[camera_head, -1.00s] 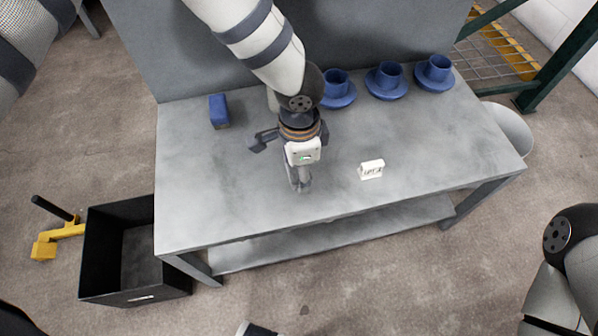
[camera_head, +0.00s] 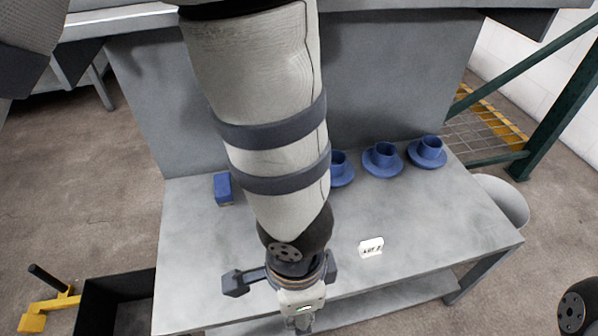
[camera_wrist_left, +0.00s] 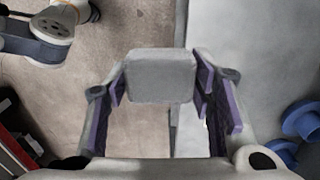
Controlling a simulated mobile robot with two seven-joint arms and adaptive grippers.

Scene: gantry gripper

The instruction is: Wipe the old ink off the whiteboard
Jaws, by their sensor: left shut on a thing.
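My left gripper (camera_head: 302,318) is low in the middle of the head view, over the table's front part. In the left wrist view its two purple-padded fingers (camera_wrist_left: 160,88) are shut on a grey block (camera_wrist_left: 156,66). In the head view the block is hidden or too small to tell. A blue block (camera_head: 223,188) with a dark lower edge lies at the back left of the grey table (camera_head: 195,255), apart from the gripper. I cannot make out a whiteboard or ink. My right gripper is not in view; only a piece of that arm shows at the lower right.
Blue cups on saucers (camera_head: 383,160) stand along the table's back right. A small white card with dark marks (camera_head: 371,247) stands right of my gripper. A black bin (camera_head: 100,300) and a yellow object (camera_head: 45,310) are on the floor at left. The table's left part is clear.

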